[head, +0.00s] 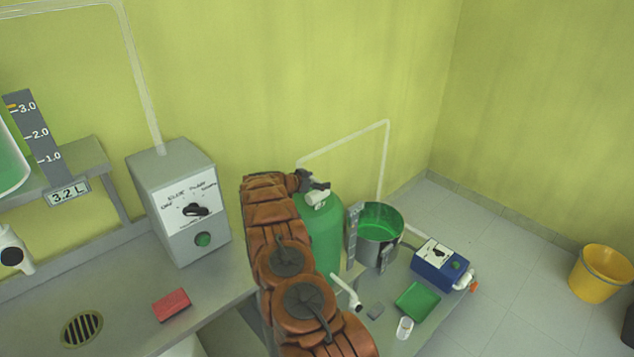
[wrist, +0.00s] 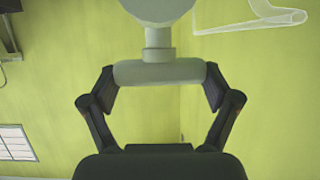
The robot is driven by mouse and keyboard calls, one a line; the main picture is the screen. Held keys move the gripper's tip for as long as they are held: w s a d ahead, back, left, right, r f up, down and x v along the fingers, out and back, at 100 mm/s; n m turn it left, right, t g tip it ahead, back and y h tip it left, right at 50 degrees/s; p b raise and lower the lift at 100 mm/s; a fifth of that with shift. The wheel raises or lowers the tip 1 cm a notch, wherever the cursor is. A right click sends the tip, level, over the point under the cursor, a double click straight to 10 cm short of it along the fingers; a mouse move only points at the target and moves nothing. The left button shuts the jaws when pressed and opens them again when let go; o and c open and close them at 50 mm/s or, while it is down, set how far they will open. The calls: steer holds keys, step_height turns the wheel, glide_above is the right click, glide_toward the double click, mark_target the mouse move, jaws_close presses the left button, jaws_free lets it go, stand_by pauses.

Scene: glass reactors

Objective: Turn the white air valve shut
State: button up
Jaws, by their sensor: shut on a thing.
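The white air valve (wrist: 158,72) shows close up in the wrist view as a pale crossbar on a short stem, below a rounded pale body. My gripper (wrist: 160,82) has one finger at each end of the crossbar and is shut on it. The crossbar lies level across the wrist picture. In the head view my gripper (head: 313,181) is at the top of the green tank (head: 321,230), by a small white part of the valve (head: 317,198). My arm hides part of the tank.
A grey control box (head: 180,205) with a black knob stands left of my arm, and a red block (head: 171,305) lies on the bench. Right of the tank are a green-filled vessel (head: 377,222), a blue box (head: 440,265) and a green tray (head: 416,301). A yellow bucket (head: 600,273) stands on open floor.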

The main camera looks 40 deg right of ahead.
steer(key=shift+d+m+g, duration=0.1)
steer(key=shift+m+g, duration=0.2)
stand_by(0.4)
steer(key=o, duration=0.9)
steer(key=v, duration=0.7)
steer(key=shift+a+r, duration=0.15)
steer(key=shift+a, duration=0.1)
steer(key=shift+a, duration=0.1)
